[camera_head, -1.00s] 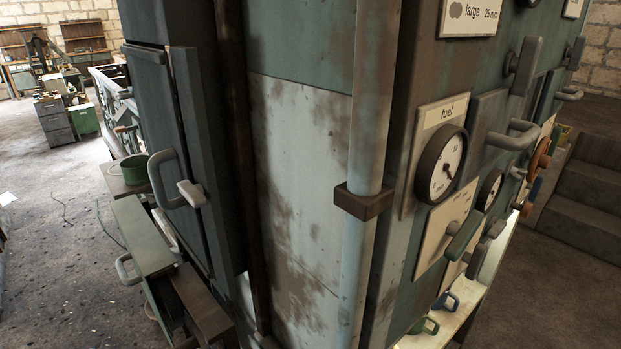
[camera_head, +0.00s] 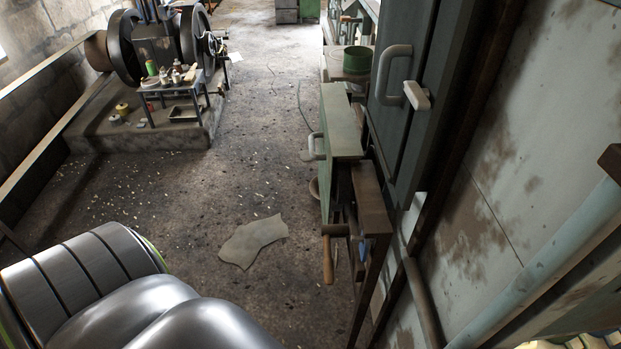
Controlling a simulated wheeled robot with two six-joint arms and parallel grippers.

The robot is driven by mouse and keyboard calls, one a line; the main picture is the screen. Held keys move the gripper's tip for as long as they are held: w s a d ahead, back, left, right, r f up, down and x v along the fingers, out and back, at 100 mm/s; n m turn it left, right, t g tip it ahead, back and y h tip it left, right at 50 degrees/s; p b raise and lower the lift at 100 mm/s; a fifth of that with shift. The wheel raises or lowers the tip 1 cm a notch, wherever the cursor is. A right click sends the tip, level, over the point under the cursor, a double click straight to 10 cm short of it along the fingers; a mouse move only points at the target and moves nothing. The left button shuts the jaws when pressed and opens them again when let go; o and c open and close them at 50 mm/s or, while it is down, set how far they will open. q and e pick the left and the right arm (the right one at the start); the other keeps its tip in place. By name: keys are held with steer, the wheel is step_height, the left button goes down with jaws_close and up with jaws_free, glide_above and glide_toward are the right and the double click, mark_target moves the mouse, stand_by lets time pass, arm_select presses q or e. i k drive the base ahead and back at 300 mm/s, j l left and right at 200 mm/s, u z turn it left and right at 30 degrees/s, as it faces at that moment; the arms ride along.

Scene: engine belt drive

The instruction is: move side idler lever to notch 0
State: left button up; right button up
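I cannot make out the side idler lever in this view. An engine with large dark flywheels (camera_head: 189,38) stands on a low plinth at the upper left, far off across the floor. A brown pulley-like drum (camera_head: 98,52) is at its left side. Neither of my grippers shows.
A tall dark cabinet (camera_head: 436,75) with a pale handle and a grey panelled wall (camera_head: 500,190) close off the right. A green-topped drawer unit (camera_head: 341,122) stands beside the cabinet. A small stand with bottles (camera_head: 171,88) is before the engine. A flat pale scrap (camera_head: 252,241) lies on the open floor.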

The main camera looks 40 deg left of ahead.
mark_target(327, 231)
steer(key=u, duration=1.1)
